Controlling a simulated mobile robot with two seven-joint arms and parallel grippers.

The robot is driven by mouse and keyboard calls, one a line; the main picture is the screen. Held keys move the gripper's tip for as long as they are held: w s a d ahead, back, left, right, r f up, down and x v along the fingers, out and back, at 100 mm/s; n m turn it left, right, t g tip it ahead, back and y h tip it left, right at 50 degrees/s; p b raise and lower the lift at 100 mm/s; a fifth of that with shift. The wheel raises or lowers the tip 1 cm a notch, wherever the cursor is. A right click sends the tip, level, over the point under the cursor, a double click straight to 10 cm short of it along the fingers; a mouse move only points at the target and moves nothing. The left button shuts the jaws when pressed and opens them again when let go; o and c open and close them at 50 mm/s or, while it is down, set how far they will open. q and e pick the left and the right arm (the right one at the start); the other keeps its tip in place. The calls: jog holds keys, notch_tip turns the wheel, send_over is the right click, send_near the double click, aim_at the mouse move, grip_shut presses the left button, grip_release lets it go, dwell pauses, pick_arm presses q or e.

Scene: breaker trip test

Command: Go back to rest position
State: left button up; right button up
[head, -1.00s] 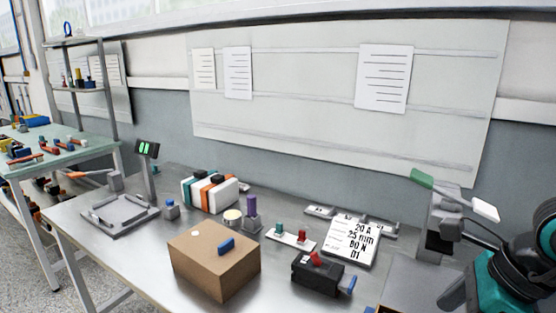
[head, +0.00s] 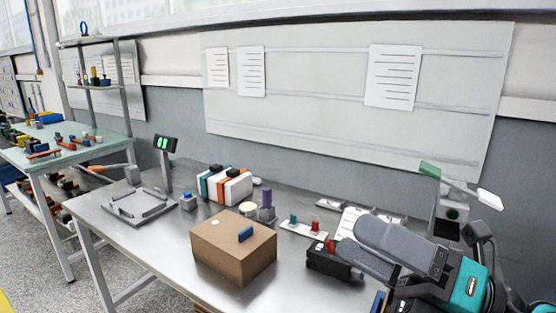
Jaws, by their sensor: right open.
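My right gripper (head: 358,240) reaches in from the lower right, above the right part of the metal workbench (head: 165,262). It is open, with nothing seen between its grey fingers. It partly covers the white label card (head: 350,222) and the right end of the black breaker (head: 322,262) with a red lever. I cannot tell how high above them it is. My left gripper is not in view.
A brown box (head: 232,252) stands at the bench's front middle. A grey fixture (head: 142,207) and a small green-lit display (head: 165,144) are at the left. A grey stand (head: 452,212) rises at the right. The bench's front left is bare.

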jog(key=w+d+f+m+t+h, duration=0.3)
jog(key=d+m+t+h, duration=0.3)
jog(key=m+h, duration=0.5)
jog(key=w+d+f+m+t+h, duration=0.3)
jog(key=d+f+m+t+h, duration=0.25)
jog(key=m, duration=0.95)
jog(key=s+d+f+m+g+h, duration=0.2)
jog(key=d+f+m+g+h, duration=0.1)
jog(key=f+m+g+h, duration=0.3)
jog(key=s+a+f+m+g+y, duration=0.35)
jog(key=s+f+g, duration=0.85)
jog(key=s+f, duration=0.6)
pick_arm(q)
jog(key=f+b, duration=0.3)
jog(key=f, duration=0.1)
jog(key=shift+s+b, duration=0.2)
jog(key=shift+b, duration=0.15)
pick_arm(e)
jog(key=w+a+f+t, duration=0.1)
jog(key=w+f+t, duration=0.3)
jog(key=f, duration=0.2)
jog(key=w+a+f+t+y, duration=0.1)
jog(key=w+a+f+t, duration=0.1)
jog(key=f, duration=0.4)
jog(key=shift+w+a+f+t, duration=0.2)
jog(key=shift+w+t, duration=0.65)
jog(key=shift+w, duration=0.1)
